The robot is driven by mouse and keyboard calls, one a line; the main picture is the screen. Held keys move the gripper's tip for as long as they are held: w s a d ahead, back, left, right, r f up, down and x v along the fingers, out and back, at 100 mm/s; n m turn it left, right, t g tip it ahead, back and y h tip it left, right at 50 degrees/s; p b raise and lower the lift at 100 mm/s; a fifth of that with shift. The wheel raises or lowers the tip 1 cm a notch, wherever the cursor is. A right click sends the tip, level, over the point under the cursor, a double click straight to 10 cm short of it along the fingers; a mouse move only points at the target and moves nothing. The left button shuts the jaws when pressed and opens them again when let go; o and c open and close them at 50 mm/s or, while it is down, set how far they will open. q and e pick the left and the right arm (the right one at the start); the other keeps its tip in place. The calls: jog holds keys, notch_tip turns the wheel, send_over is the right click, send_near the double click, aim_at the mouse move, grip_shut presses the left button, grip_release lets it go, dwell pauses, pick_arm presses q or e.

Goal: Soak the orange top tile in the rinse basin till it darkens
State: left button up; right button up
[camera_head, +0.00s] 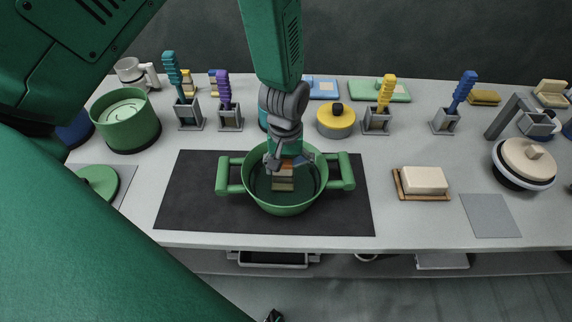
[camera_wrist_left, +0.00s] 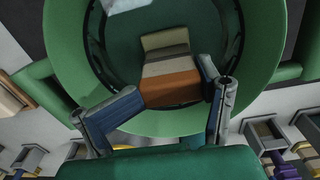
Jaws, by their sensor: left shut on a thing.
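The green two-handled basin (camera_head: 233,187) stands on a dark mat near the middle of the counter. My left gripper (camera_head: 284,163) reaches down into it from above and is shut on the orange tile (camera_wrist_left: 172,86). In the left wrist view the orange band sits between the two fingers. Paler cream and olive bands (camera_wrist_left: 165,42) lie beyond it, towards the basin's inside. In the head view the banded block (camera_head: 283,182) is inside the basin's rim. I cannot tell whether it touches the bottom or liquid. My right gripper is not in view.
The dark mat (camera_head: 190,200) is bare around the basin. A green pot (camera_head: 127,128) stands at left. Holders with coloured-handled tools, a yellow-lidded pot (camera_head: 336,125) and boards line the back. A cream block on a wooden tray (camera_head: 424,197) and a grey pad (camera_head: 489,215) lie at right.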

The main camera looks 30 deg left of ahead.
pick_arm(q)
jog(key=shift+d, duration=0.55)
jog(key=shift+a+f, duration=0.5)
jog(key=shift+a, duration=0.05)
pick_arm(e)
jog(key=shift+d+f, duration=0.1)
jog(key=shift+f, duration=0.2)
pick_arm(q)
jog(key=shift+d+b, duration=0.3)
jog(key=shift+d, duration=0.15)
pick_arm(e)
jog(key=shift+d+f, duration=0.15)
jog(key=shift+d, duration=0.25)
pick_arm(q)
jog(key=shift+a, duration=0.3)
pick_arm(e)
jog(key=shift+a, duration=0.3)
pick_arm(q)
jog(key=shift+d, duration=0.15)
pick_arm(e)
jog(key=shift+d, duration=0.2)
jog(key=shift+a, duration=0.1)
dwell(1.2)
pick_arm(q)
jog(key=shift+r+p, duration=4.75)
jog(key=shift+r, duration=0.7)
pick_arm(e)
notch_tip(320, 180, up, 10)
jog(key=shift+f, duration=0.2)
